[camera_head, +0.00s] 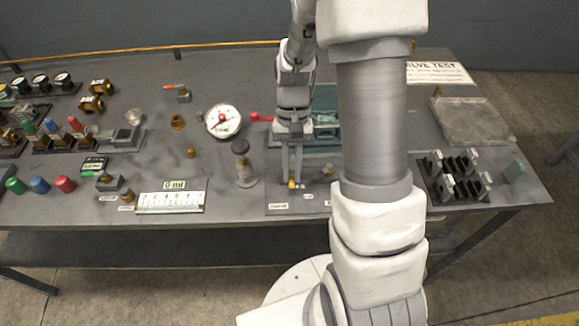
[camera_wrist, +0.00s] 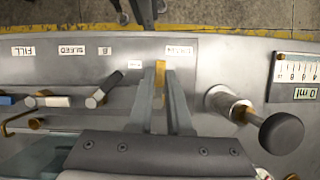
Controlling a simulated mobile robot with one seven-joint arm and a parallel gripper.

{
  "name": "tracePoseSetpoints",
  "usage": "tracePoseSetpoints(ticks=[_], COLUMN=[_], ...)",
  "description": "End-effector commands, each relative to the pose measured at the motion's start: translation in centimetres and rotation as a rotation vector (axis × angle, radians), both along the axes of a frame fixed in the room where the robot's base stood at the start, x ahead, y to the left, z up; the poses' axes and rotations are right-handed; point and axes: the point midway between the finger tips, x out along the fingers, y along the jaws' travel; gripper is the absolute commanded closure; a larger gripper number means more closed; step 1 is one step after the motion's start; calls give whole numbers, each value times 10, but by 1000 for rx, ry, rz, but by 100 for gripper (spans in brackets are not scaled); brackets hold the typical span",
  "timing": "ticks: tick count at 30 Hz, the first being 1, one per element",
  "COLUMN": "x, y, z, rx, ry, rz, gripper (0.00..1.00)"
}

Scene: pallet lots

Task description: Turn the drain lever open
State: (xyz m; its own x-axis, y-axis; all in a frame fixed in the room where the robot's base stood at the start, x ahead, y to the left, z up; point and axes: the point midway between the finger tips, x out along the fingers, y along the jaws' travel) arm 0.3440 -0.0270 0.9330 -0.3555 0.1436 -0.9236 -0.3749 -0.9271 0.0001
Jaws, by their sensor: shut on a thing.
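A small yellow lever (camera_wrist: 160,76) stands between the fingertips of my gripper (camera_wrist: 160,98) in the wrist view. I take it for the drain lever; the label beside it (camera_wrist: 180,49) is too blurred to read surely. The fingers are shut on the lever, one on each side. In the head view the lever's yellow end (camera_head: 292,184) shows at the tips of my gripper (camera_head: 291,178), low over the front of the grey panel (camera_head: 282,204). The lever's base is mostly hidden by the fingers.
A dark-knobbed plunger (camera_head: 242,160) stands close to the left of my gripper. Other levers with dark and white grips (camera_wrist: 104,91) are on the panel's other side. A pressure gauge (camera_head: 223,121) and a scale board (camera_head: 171,197) are further left.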

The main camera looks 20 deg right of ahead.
Motion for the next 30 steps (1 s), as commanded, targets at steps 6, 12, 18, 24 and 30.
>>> tracePoseSetpoints(ticks=[6,12,18,24,30], x=[-1,-1,-1,-1,-1], y=[-1,-2,-2,-2,-2], z=[1,0,0,0,0], rx=[1,1,0,0,0], ry=[1,1,0,0,0], rz=[66,87,89,88,87], gripper=[100,100,100,73,53])
